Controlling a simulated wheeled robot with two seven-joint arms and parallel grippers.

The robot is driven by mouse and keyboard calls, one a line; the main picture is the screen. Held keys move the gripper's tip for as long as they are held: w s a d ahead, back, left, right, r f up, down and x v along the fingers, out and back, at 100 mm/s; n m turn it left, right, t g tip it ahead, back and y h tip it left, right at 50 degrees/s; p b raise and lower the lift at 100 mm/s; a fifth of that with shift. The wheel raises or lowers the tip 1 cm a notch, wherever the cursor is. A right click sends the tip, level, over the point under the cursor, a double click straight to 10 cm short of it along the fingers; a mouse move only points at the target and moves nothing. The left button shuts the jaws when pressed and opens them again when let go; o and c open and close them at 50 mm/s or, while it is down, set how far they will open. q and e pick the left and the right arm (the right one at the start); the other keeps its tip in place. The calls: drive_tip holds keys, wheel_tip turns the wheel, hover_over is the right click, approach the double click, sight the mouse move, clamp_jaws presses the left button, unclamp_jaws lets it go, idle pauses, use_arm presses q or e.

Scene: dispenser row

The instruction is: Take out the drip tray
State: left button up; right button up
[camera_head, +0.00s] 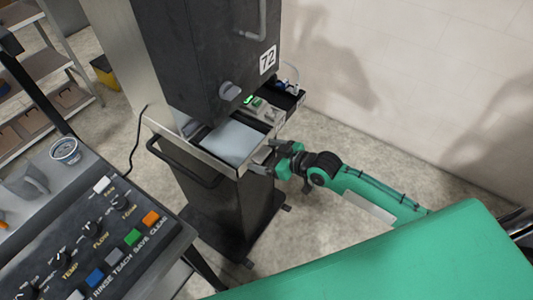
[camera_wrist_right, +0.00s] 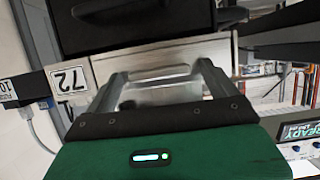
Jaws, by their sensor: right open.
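The drip tray appears to be the shallow metal-rimmed tray with a pale blue-grey surface (camera_head: 230,142) under the dark dispenser (camera_head: 212,55) numbered 72. A black bar handle (camera_head: 183,165) runs along its left front side. My right gripper (camera_head: 268,156) is at the tray's right corner, coming in from the right. In the right wrist view, the fingers of my right gripper (camera_wrist_right: 163,75) are spread apart, with a pale metal edge seen between and beyond them. I cannot tell whether the fingers touch the tray. My left gripper is not in view.
A small compartment (camera_head: 282,95) with several items sits right of the tray. A cable hangs left of the dispenser. Floor is clear around the pedestal.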

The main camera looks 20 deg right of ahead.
drive_tip(key=shift+c, duration=0.4)
drive_tip(key=shift+r, duration=0.1)
drive_tip(key=c, duration=1.4)
drive_tip(key=shift+r+p, duration=0.15)
drive_tip(key=shift+p, duration=0.15)
drive_tip(key=shift+w+r, duration=0.1)
